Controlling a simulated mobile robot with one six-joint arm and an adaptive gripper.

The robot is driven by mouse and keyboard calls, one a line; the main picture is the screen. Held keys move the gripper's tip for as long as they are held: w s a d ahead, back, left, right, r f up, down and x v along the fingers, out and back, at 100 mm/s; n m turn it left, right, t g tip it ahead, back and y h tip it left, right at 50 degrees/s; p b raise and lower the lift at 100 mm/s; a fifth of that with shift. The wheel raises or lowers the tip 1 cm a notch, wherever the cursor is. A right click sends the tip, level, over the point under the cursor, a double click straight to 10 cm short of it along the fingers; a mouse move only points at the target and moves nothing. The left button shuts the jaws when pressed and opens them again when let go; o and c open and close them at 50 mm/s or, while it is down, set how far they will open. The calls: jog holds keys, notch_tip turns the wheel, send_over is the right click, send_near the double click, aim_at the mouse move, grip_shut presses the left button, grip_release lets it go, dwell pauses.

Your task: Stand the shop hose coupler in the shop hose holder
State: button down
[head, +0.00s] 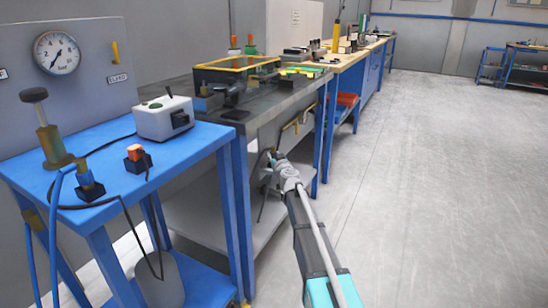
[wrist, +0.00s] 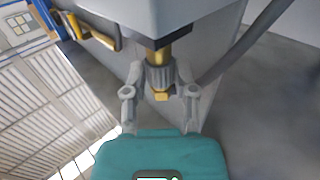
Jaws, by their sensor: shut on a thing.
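My gripper (wrist: 160,92) is shut on a ribbed grey and brass fitting (wrist: 159,76), which looks like the shop hose coupler. Its brass upper part (wrist: 156,54) reaches up to a dark edge under a pale grey block; I cannot tell whether it touches. In the head view my gripper (head: 273,160) is beside the lower front of the dark workbench, and the held piece is too small to make out. I cannot tell for sure which thing is the shop hose holder.
The blue table (head: 200,142) carries a black block with an orange top (head: 138,158), a brass fitting with a dark knob (head: 50,140) and a grey control box (head: 165,117). A gauge (head: 56,53) is on the panel behind. The floor (head: 430,200) at right is clear.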

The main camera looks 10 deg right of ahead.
jog(key=shift+f, duration=0.15)
jog(key=shift+c, duration=1.7)
grip_release()
jog(key=shift+s, duration=0.15)
jog(key=s+d, duration=0.1)
jog(key=s, duration=1)
jog(key=shift+s+d, duration=0.3)
jog(key=shift+s, duration=0.05)
